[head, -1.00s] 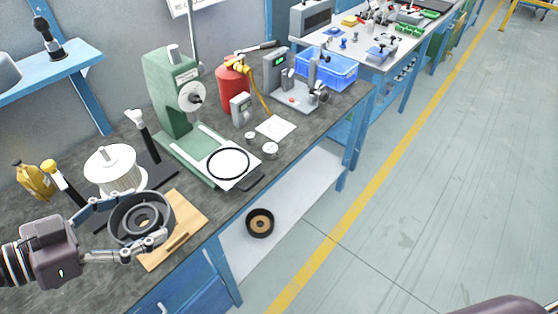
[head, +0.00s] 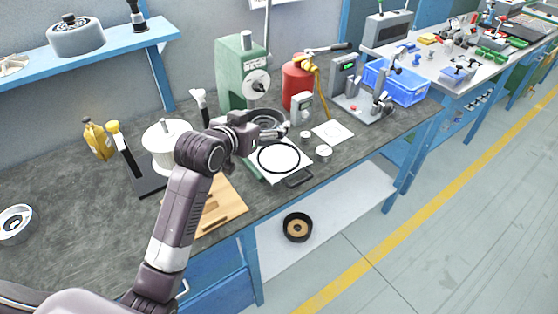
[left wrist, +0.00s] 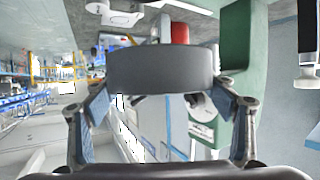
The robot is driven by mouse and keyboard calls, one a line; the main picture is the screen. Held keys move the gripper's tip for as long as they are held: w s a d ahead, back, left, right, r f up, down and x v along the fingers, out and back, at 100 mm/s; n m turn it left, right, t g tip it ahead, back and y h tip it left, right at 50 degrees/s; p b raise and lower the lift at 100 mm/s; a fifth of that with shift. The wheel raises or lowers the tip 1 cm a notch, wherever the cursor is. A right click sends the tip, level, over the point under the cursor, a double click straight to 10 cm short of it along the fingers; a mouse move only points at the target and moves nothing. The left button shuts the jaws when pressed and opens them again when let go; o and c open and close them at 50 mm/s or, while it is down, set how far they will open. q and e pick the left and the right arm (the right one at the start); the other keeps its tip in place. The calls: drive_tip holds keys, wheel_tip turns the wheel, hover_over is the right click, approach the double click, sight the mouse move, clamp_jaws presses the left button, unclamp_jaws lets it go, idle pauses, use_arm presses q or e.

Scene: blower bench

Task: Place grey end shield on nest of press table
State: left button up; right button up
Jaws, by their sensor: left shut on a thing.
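The grey end shield (head: 266,117), a round dish with a ringed inner face, is held in my left gripper (head: 268,127). It is just above or behind the press table (head: 262,174), a pale plate at the foot of the green press (head: 238,72). A black ring (head: 279,158), seemingly the nest, lies on the plate and is uncovered. The left wrist view shows the end shield (left wrist: 162,68) edge-on between both fingers of my left gripper (left wrist: 165,88). The height gap to the plate cannot be told. My right gripper is not in view.
A white coil part (head: 165,146) and a wooden board (head: 220,207) are left of the press. A red cylinder (head: 297,85), small gauges and a blue bin (head: 397,82) stand to its right. The bench front left is mostly clear.

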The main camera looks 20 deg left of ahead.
use_arm(q)
drive_tip(key=w+d+r+n+y, duration=0.1)
drive_tip(key=r, duration=0.1)
drive_tip(key=w+d+r+y, duration=0.1)
drive_tip(key=r, duration=0.1)
drive_tip(key=w+d+r+n+y, duration=0.1)
drive_tip(key=w+r, duration=0.1)
drive_tip(key=r, duration=0.1)
drive_tip(key=shift+n+b, duration=0.3)
drive_tip(key=shift+b, duration=0.1)
hover_over(279, 158)
wheel_tip(279, 158, down, 15)
drive_tip(key=shift+r, duration=0.1)
wheel_tip(279, 158, down, 5)
drive_tip(key=o, duration=1.5)
drive_tip(key=shift+c, duration=0.2)
drive_tip(key=v, duration=1.2)
drive_tip(key=shift+d, duration=0.2)
